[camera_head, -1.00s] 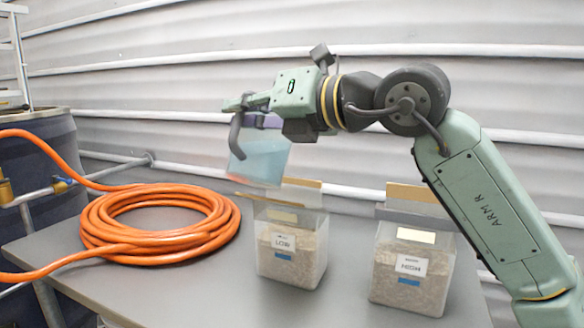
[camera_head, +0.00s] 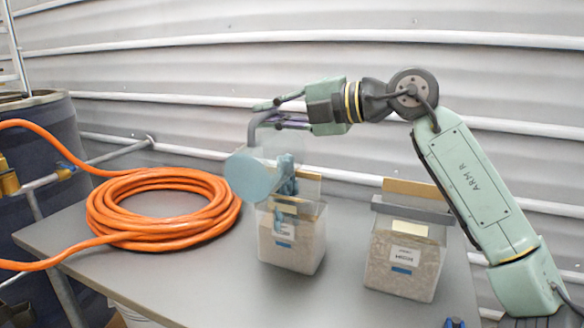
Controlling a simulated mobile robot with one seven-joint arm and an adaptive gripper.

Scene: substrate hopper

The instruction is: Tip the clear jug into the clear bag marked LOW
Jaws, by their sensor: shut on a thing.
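The clear jug (camera_head: 254,176) is tipped well over, with blue contents pooled at its left end. My gripper (camera_head: 282,120) is shut on the jug at its upper part and holds it above the left bag. Blue material (camera_head: 286,185) shows below and right of the jug, falling toward the left bag's mouth. The right clear bag (camera_head: 405,255) stands apart with a similar label.
A coil of orange hose (camera_head: 160,208) lies on the grey table (camera_head: 215,285) left of the bags. A dark blue barrel (camera_head: 45,140) stands at the far left.

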